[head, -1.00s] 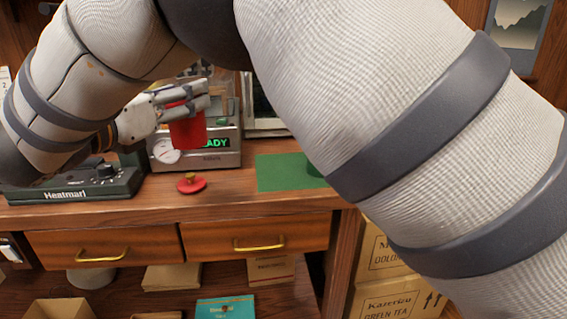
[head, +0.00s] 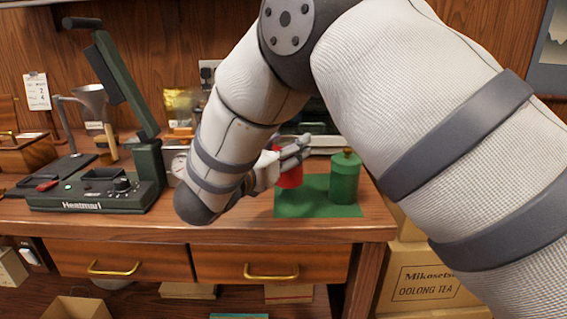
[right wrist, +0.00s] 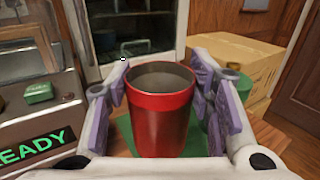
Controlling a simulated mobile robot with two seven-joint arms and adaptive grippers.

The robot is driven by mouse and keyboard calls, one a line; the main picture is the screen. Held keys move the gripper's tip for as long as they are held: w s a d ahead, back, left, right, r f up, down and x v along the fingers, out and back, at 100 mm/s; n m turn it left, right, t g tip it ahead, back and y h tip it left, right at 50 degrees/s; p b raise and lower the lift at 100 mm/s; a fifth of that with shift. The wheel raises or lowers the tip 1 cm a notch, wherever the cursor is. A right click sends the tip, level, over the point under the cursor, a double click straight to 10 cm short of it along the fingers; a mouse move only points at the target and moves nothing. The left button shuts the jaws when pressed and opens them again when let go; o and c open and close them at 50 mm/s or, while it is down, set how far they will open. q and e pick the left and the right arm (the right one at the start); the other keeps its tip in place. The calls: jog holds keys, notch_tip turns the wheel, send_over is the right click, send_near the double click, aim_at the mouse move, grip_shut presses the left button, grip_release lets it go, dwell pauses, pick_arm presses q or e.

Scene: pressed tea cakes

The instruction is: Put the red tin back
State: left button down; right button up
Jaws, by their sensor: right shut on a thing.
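The red tin (head: 291,180) is upright in my right gripper (head: 294,152), over the green mat (head: 300,208) on the counter. I cannot tell whether its base touches the mat. In the right wrist view the tin (right wrist: 160,118) is open at the top, without a lid, and looks empty. The fingers of my right gripper (right wrist: 164,92) are closed on its two sides. A green tin (head: 345,180) with a lid and knob stands on the mat just right of the red tin. My left gripper is out of view.
A heat sealer (head: 95,190) stands on the counter at the left. A machine with a lit READY sign (right wrist: 35,146) is close on the left in the right wrist view. Cardboard boxes (head: 425,282) are stacked right of the counter.

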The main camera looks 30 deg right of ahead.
jog(key=shift+d+f, duration=0.3)
jog(key=shift+f, duration=0.05)
jog(key=f, duration=0.3)
jog(key=shift+d+f, duration=0.25)
jog(key=shift+f, duration=0.15)
jog(key=shift+s+r, duration=0.1)
jog(key=shift+r, duration=0.05)
jog(key=o, duration=1.2)
